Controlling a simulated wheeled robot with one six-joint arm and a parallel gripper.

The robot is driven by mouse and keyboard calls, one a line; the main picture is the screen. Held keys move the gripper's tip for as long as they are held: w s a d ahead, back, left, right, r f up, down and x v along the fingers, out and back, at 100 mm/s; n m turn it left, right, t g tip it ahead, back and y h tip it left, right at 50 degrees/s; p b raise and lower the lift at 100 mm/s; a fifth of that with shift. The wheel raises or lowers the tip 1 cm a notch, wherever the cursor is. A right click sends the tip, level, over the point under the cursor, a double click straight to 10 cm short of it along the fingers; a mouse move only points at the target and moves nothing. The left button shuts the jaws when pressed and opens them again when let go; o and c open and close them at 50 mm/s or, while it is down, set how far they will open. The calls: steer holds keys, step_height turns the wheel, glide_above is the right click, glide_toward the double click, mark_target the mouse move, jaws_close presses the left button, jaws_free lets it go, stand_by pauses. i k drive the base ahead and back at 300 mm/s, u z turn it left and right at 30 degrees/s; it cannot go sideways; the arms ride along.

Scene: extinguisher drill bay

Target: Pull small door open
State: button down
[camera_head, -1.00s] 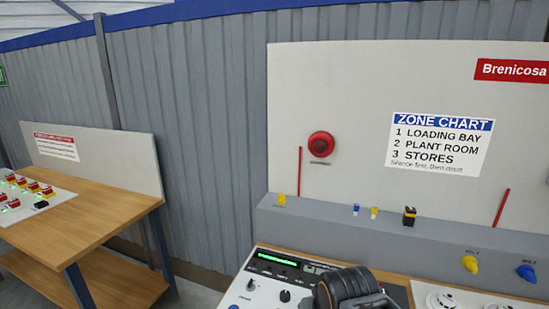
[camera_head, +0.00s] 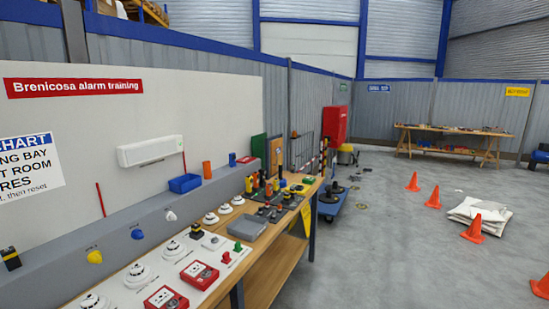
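No small door can be made out for certain. At the far end of the bench stand a green panel (camera_head: 258,149) and a wooden-coloured upright panel (camera_head: 277,156) beside it, which may be a small door; they are too small to tell whether open or shut. A red box-like cabinet (camera_head: 335,124) stands beyond them. My gripper is not in view.
A long bench (camera_head: 262,268) with detectors, red call points (camera_head: 199,275) and several small items runs along the left wall. Orange cones (camera_head: 413,182) and folded white sheets (camera_head: 478,217) lie on the right floor.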

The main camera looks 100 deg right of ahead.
mark_target(276, 145)
steer(key=u, duration=1.25)
steer(key=i, duration=0.75)
steer(key=z, duration=4.6)
steer(key=i, duration=0.5)
steer(key=z, duration=0.6)
steer(key=k, duration=0.6)
steer(key=z, duration=0.75)
steer(key=i, duration=3.9)
steer(key=u, duration=0.3)
